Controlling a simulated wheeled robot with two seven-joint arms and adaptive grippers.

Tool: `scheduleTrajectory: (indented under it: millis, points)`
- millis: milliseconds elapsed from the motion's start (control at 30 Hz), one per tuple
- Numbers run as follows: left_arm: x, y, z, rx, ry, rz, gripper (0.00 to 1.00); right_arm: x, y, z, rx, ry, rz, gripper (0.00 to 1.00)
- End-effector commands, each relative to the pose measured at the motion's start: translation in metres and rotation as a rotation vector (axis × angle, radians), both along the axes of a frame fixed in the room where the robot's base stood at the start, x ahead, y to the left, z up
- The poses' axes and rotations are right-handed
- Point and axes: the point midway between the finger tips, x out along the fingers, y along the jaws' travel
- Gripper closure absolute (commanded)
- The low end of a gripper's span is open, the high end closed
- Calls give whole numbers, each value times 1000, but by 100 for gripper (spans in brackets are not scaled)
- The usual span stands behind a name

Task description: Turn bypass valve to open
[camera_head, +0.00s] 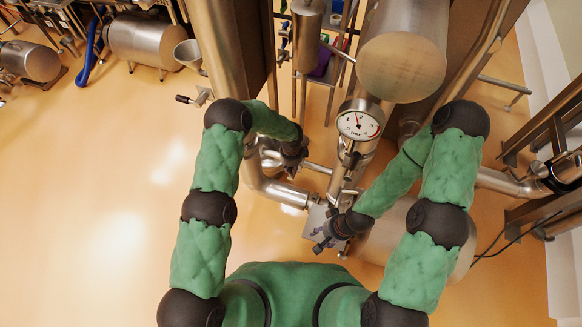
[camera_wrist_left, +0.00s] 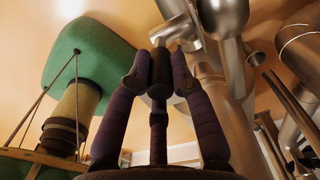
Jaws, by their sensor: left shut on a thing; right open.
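My left gripper (camera_head: 293,165) is at the pipework left of the gauge, in the middle of the head view. In the left wrist view its dark purple fingers (camera_wrist_left: 158,88) close around a dark cylindrical handle grip (camera_wrist_left: 159,72). A metal part shows just beyond the grip; I take this to be the bypass valve handle. In the head view the handle is mostly hidden by the gripper, and I cannot tell its turn position. My right gripper (camera_head: 322,242) is open, lower down beside a small grey metal box (camera_head: 316,222), with nothing seen in it.
A curved steel pipe (camera_head: 272,186) runs just below my left gripper. Another black-tipped handle (camera_head: 184,99) is at upper left.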

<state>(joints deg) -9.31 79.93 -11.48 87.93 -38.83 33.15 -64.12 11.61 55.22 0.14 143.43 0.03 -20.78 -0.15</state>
Motion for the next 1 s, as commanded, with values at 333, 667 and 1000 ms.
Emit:
scheduleTrajectory:
  millis: [333,667,1000]
  points:
    - [-6,-19,-8,192,-60,-9,100,0,0,-35,0,0,0,51]
    - [-10,-29,-9,345,-110,-2,100,0,0,-54,0,0,0,51]
    - [-10,-29,-7,348,-112,-1,72,0,0,-53,0,0,0,51]
